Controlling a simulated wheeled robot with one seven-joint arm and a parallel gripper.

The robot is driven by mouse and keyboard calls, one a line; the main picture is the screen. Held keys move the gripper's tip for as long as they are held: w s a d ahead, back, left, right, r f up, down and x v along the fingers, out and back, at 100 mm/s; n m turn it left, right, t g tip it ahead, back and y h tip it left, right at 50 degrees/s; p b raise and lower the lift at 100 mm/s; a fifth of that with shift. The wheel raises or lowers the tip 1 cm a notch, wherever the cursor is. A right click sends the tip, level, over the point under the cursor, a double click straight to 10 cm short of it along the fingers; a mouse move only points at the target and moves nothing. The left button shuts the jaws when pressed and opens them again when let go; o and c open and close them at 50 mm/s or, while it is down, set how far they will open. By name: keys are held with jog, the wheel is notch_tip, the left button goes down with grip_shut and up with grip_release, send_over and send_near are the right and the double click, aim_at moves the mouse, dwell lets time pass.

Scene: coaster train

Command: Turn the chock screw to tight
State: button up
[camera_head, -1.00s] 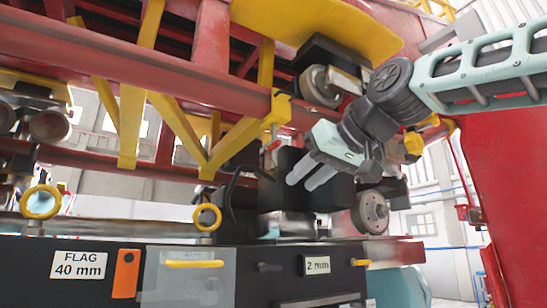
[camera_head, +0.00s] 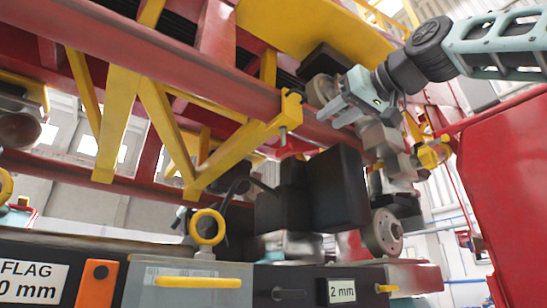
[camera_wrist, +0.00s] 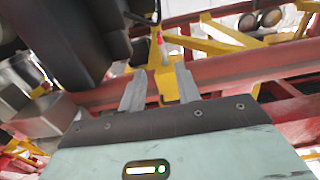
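A yellow bracket (camera_head: 289,108) hangs at the red rail, with a short grey screw (camera_head: 283,135) pointing down from its lower end; I take this for the chock screw, but cannot be sure. My gripper (camera_head: 334,117) is to the right of the bracket, in front of the red rail, apart from the screw. Its two fingers are spread with nothing between them. In the wrist view, my gripper (camera_wrist: 160,72) points toward yellow framework, and a thin red-tipped part (camera_wrist: 160,39) shows beyond the fingertips. Whether the screw is tight cannot be told.
A black block (camera_head: 338,188) stands below my gripper, beside a metal wheel (camera_head: 383,232). Another yellow clamp (camera_head: 432,153) is at the right, near a red panel (camera_head: 505,170).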

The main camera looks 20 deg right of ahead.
aim_at(276, 153)
jog(key=p+x, duration=0.8)
jog(key=x, duration=0.9)
jog(key=shift+w+a+p, duration=0.1)
jog(key=shift+w+p, duration=0.15)
jog(key=shift+p, duration=0.15)
grip_shut()
